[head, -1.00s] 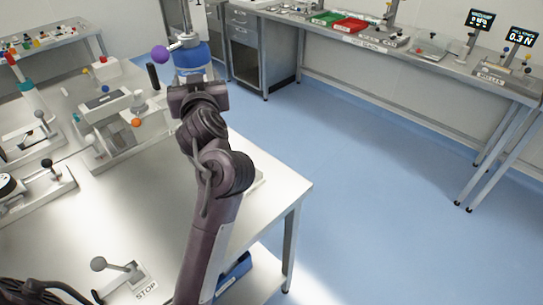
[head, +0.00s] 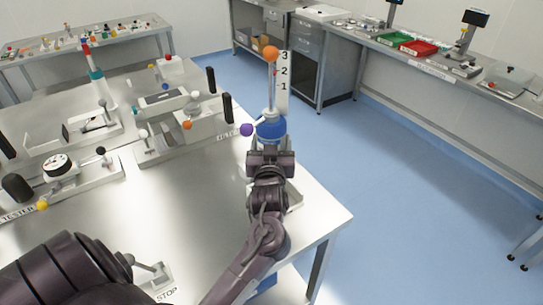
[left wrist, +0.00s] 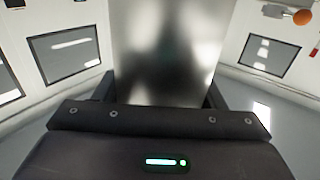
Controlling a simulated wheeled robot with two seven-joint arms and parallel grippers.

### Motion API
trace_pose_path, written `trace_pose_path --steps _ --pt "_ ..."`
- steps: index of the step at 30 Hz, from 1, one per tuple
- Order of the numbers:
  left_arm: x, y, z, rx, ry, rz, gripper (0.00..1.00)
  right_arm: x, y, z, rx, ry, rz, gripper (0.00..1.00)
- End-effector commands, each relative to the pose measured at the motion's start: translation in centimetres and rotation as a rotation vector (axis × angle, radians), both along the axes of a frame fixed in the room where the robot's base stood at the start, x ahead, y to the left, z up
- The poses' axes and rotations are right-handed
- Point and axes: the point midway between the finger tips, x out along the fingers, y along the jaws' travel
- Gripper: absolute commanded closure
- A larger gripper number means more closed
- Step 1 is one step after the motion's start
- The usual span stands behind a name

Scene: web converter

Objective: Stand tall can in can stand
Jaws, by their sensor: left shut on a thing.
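A shiny metal can (left wrist: 163,45) fills the middle of the left wrist view. My left gripper (left wrist: 160,88) is shut on it, with a finger along each side. The can's top and bottom are out of view. In the head view a dark link of my left arm comes in at the lower left, and the left gripper does not show there. My right gripper (head: 270,158) is right of the table's middle, just on the near side of a blue round piece (head: 271,128). Its fingertips are hidden, and contact is unclear. I cannot pick out the can stand.
Beside the blue piece are a purple ball (head: 246,130) and a numbered mast (head: 282,85). Fixtures with levers crowd the left of the metal table (head: 205,215). A STOP lever (head: 155,272) is near the front. Blue floor (head: 400,180) is free at the right.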

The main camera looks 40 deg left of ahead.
Motion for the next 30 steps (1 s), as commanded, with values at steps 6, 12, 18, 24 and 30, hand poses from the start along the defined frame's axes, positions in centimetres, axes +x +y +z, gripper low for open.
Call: trace_pose_path --steps 6,12,18,24,30 --pt "0.0 0.0 -1.7 0.003 -0.001 0.0 0.82 0.3 -0.2 0.4 -0.002 -0.005 0.001 1.0" --pt "0.0 0.0 -4.3 0.004 -0.004 0.0 0.82 0.1 -0.2 0.7 -0.003 -0.002 0.001 1.0" --pt "0.0 0.0 -4.7 0.002 -0.006 -0.001 0.82 -0.1 -0.2 0.7 -0.003 0.001 0.0 1.0" --pt "0.0 0.0 -5.0 0.001 -0.005 0.0 0.82 -0.2 -0.2 0.5 -0.003 0.003 0.0 1.0" --pt "0.0 0.0 -5.2 0.001 -0.001 0.0 0.16 -0.2 -0.2 0.5 -0.002 0.003 -0.001 1.0"
